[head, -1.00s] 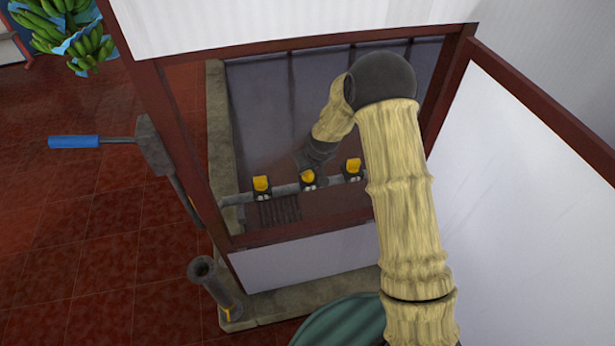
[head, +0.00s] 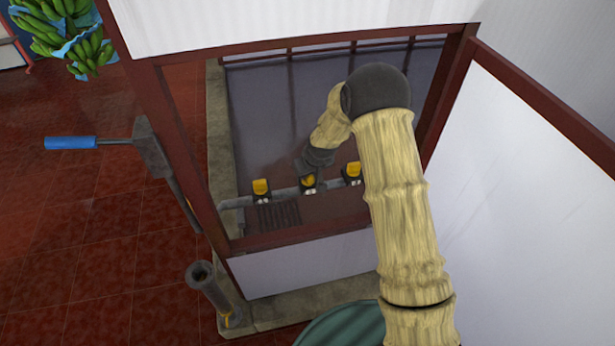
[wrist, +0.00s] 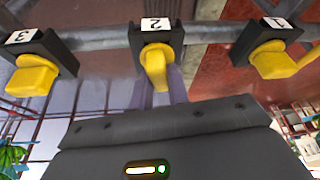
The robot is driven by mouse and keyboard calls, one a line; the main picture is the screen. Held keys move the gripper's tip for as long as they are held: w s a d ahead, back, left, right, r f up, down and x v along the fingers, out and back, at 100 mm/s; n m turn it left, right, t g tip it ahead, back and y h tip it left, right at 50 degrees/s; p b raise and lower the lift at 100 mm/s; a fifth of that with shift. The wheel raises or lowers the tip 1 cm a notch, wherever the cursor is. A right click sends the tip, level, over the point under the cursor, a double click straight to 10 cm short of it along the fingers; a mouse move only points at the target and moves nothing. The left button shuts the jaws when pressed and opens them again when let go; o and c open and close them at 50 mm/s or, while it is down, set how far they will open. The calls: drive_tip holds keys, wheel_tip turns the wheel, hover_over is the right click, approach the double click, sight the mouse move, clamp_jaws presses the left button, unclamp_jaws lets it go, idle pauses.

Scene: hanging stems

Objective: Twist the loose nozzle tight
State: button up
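Three nozzles with yellow caps sit in a row on a grey pipe, labelled in the wrist view. Nozzle 2 (wrist: 156,66) is in the middle, nozzle 3 (wrist: 34,76) at left, nozzle 1 (wrist: 274,62) at right. Nozzle 2's yellow cap looks narrower and turned differently from the other two. Pale streaks show below it. In the head view the middle nozzle (head: 308,182) is just below my gripper (head: 312,165). The gripper's dark body fills the bottom of the wrist view, near nozzle 2.
A brown frame with white panels (head: 300,262) surrounds the nozzle opening. A dark grate (head: 279,214) lies in front of the pipe. A blue-handled tool (head: 70,143), an upright dark tube (head: 208,285) and green bananas (head: 65,40) are at left. Red tiled floor is open there.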

clamp_jaws()
drive_tip(key=shift+d+n+y, duration=0.1)
drive_tip(key=shift+n+y, duration=0.2)
drive_tip(key=shift+n, duration=0.6)
drive_tip(key=shift+n+g+y, duration=0.3)
drive_tip(key=shift+n+g, duration=0.1)
drive_tip(key=shift+n, duration=1.2)
drive_tip(key=shift+g, duration=0.3)
drive_tip(key=n+g+y+p, duration=0.1)
drive_tip(key=n, duration=0.2)
drive_tip(key=shift+r+n, duration=0.1)
drive_tip(key=shift+n, duration=0.2)
drive_tip(key=shift+n+g, duration=0.3)
drive_tip(key=shift+n, duration=0.3)
